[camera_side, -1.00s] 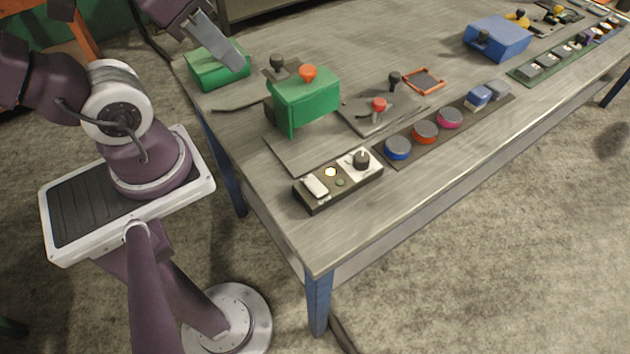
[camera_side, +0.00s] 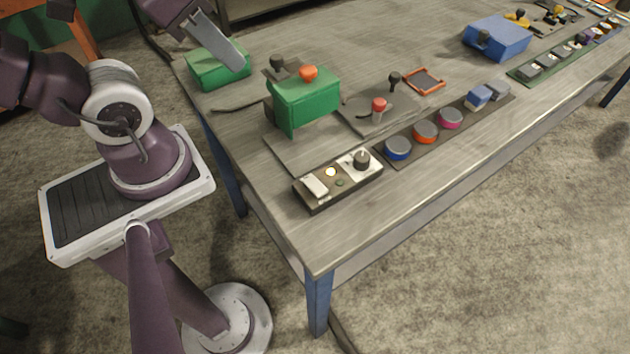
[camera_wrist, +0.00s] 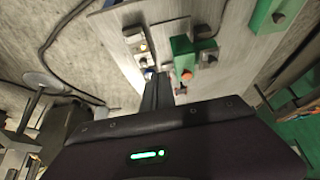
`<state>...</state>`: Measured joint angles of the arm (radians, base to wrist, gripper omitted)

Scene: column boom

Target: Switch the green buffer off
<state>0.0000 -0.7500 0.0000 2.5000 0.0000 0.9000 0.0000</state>
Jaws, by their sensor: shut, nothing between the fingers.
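A green box with an orange knob on top (camera_side: 305,100) stands on a plate on the table; it also shows in the wrist view (camera_wrist: 183,45). In front of it lies a dark control box (camera_side: 340,190) with a white rocker (camera_side: 314,185), a pale lit lamp (camera_side: 330,172), a small green button and a black knob (camera_side: 362,158). A second green box (camera_side: 215,72) stands at the table's left corner. I cannot tell which box is the buffer. My gripper (camera_side: 238,64) is shut and empty, raised at the upper left, overlapping the second box in the side view.
Right of the control box, a dark strip bears round blue, orange and pink-edged buttons (camera_side: 425,132). Behind it, a grey plate holds a red knob (camera_side: 379,104) and black lever. A blue box (camera_side: 498,40) stands farther back. The table's front edge is bare.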

